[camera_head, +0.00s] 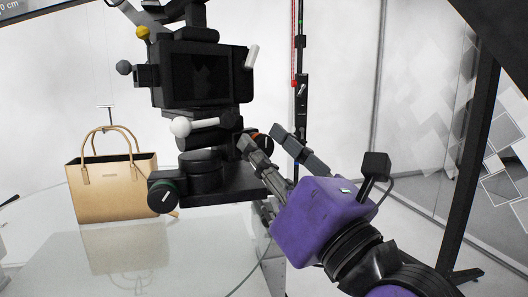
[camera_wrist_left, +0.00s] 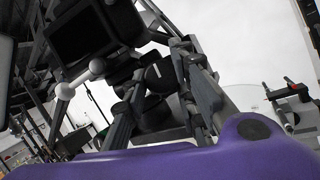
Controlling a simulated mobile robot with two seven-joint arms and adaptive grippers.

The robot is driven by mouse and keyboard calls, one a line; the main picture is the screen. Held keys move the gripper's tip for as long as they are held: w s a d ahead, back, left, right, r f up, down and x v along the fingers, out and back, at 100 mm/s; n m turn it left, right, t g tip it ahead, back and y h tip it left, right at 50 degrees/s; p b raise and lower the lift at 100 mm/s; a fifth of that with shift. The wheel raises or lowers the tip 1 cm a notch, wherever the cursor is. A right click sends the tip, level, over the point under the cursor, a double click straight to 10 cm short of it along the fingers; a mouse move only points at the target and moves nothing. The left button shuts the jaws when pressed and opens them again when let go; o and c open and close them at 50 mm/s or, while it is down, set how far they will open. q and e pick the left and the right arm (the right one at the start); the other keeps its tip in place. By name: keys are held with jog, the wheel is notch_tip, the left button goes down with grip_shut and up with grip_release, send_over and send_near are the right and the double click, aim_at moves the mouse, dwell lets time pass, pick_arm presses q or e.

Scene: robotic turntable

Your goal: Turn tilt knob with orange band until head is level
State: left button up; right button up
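The tilt knob (camera_head: 266,144) is a dark cylinder at the right side of the tripod head; a sliver of its orange band shows. My left gripper (camera_head: 260,136), on the purple wrist, is open with one finger on each side of the knob. In the left wrist view, the dark knob (camera_wrist_left: 155,76) shows between the two spread fingers; contact cannot be told. The head carries a black camera (camera_head: 200,75), which looks near level in the head view, though a small tilt cannot be judged. My right gripper is not in view.
A second knob with a green band (camera_head: 164,194) sits at the head's lower left. White-ended handles (camera_head: 181,127) stick out near the camera. A tan handbag (camera_head: 112,188) stands on the glossy turntable (camera_head: 190,255). A dark stand post (camera_head: 301,100) rises behind.

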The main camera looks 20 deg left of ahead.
pick_arm(q)
jog(key=shift+s+r, duration=0.1)
grip_shut()
jog(key=m+p, duration=0.1)
jog(key=m+t+h+p, duration=0.1)
jog(key=shift+s+r+m, duration=0.1)
jog(key=shift+r+m, duration=0.1)
jog(key=shift+m, duration=0.2)
jog(key=shift+f, duration=0.1)
jog(key=o, duration=0.7)
grip_release()
jog(key=shift+o, duration=1.1)
jog(key=shift+a, duration=0.1)
jog(key=v, duration=1.2)
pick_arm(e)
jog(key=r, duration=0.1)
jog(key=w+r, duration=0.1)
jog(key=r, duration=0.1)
